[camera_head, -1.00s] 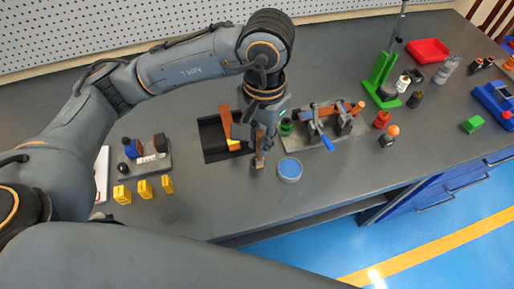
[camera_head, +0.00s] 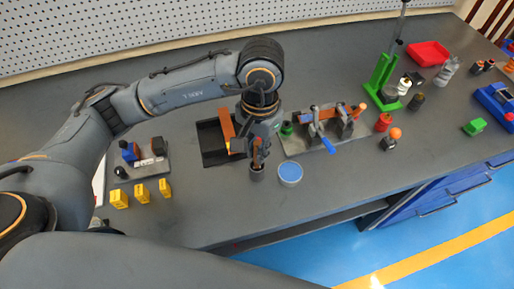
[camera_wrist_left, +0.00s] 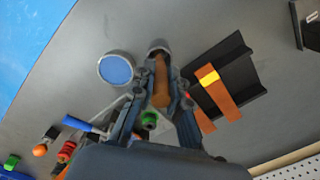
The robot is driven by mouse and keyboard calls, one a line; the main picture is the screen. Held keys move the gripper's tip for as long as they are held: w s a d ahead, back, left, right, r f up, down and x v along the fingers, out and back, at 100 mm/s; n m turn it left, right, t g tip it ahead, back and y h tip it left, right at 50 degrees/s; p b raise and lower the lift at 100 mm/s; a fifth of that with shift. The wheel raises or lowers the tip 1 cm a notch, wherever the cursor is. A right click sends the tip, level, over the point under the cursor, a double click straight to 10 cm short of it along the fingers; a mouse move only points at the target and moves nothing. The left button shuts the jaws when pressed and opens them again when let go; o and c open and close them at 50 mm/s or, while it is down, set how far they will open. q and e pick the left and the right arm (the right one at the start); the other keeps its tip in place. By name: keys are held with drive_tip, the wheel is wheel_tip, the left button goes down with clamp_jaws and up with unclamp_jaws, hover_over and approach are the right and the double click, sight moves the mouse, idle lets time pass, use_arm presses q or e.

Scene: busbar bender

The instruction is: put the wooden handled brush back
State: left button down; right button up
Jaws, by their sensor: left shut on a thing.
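My left gripper (camera_head: 258,149) is shut on the wooden handled brush (camera_wrist_left: 161,88), low over the middle of the bench. The brown handle shows between the fingers in the left wrist view. A small dark grey cup (camera_head: 256,174) stands directly below the fingertips; it also shows in the left wrist view (camera_wrist_left: 158,46). The brush's far end meets the cup's mouth in that view. Its bristles are hidden, and I cannot tell how deep it sits. My right gripper is not in view.
A round tin with a blue top (camera_head: 289,173) stands just right of the cup. A black tray (camera_head: 213,151) with copper-coloured strips lies left of the gripper. A clamp fixture (camera_head: 325,130) is to the right. Yellow blocks (camera_head: 142,193) stand left. The bench's front is clear.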

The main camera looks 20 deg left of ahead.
use_arm(q)
drive_tip(key=c, duration=1.3)
unclamp_jaws()
drive_tip(key=shift+r+p, duration=0.4)
drive_tip(key=shift+p, duration=0.25)
drive_tip(key=r, duration=0.3)
drive_tip(key=r+b, duration=0.1)
drive_tip(key=r, duration=0.2)
drive_tip(key=r+b, duration=0.1)
drive_tip(key=r, duration=0.3)
drive_tip(key=shift+w+d+r, duration=0.1)
drive_tip(key=shift+w, duration=0.2)
drive_tip(key=shift+r, duration=0.7)
